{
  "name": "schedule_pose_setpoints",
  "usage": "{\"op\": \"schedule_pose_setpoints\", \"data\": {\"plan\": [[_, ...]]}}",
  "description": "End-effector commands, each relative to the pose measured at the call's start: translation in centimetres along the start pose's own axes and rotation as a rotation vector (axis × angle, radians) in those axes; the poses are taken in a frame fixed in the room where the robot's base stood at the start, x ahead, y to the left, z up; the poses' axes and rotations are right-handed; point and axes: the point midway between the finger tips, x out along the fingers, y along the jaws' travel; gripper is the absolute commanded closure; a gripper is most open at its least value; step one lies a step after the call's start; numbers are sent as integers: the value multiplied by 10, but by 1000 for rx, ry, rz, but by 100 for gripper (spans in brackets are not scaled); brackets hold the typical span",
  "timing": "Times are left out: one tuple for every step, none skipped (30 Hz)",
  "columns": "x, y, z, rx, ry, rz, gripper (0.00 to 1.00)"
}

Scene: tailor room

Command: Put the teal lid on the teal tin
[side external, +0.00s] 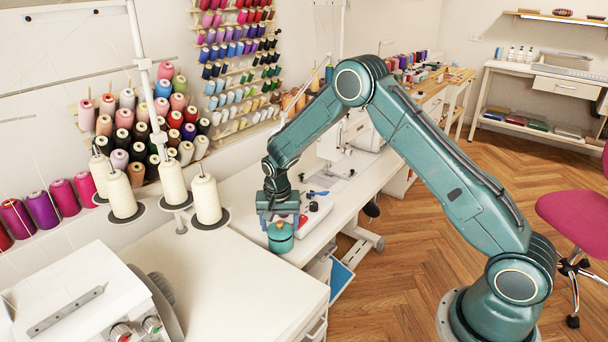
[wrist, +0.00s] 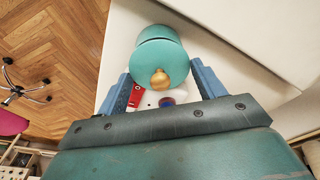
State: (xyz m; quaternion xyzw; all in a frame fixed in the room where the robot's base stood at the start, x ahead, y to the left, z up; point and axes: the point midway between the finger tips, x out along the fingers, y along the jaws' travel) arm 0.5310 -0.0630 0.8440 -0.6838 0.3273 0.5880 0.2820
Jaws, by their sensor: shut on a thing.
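The teal tin (side external: 281,244) stands upright on the white table near its front edge, below my gripper (side external: 279,212). In the wrist view, the tin (wrist: 157,31) shows beyond the teal lid (wrist: 165,62), which has a round gold knob. A thin dark line runs between lid and tin. The lid is lined up over the tin's mouth; whether it rests fully on it I cannot tell. In the wrist view, my gripper (wrist: 161,80) has one blue finger on each side of the lid and is shut on it, with the knob facing my wrist.
A red thing (wrist: 142,97) lies on the table behind the gripper. A white sewing machine (side external: 352,130) stands farther back. Thread cones (side external: 208,200) stand to the left. The white tabletop (side external: 220,285) at the front is clear. The table edge drops to the wooden floor.

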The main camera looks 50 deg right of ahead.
Motion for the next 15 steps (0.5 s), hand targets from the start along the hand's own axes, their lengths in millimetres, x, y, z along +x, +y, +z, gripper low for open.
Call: {"op": "schedule_pose_setpoints", "data": {"plan": [[0, 0, 0, 0, 0, 0, 53], [1, 0, 0, 0, 0, 0, 53], [1, 0, 0, 0, 0, 0, 53], [1, 0, 0, 0, 0, 0, 53], [2, 0, 0, 0, 0, 0, 53], [2, 0, 0, 0, 0, 0, 53], [3, 0, 0, 0, 0, 0, 53], [3, 0, 0, 0, 0, 0, 53], [4, 0, 0, 0, 0, 0, 53], [4, 0, 0, 0, 0, 0, 53], [4, 0, 0, 0, 0, 0, 53], [5, 0, 1, 0, 0, 0, 53], [5, 0, 1, 0, 0, 0, 53], [6, 0, 1, 0, 0, 0, 53], [6, 0, 1, 0, 0, 0, 53]]}}
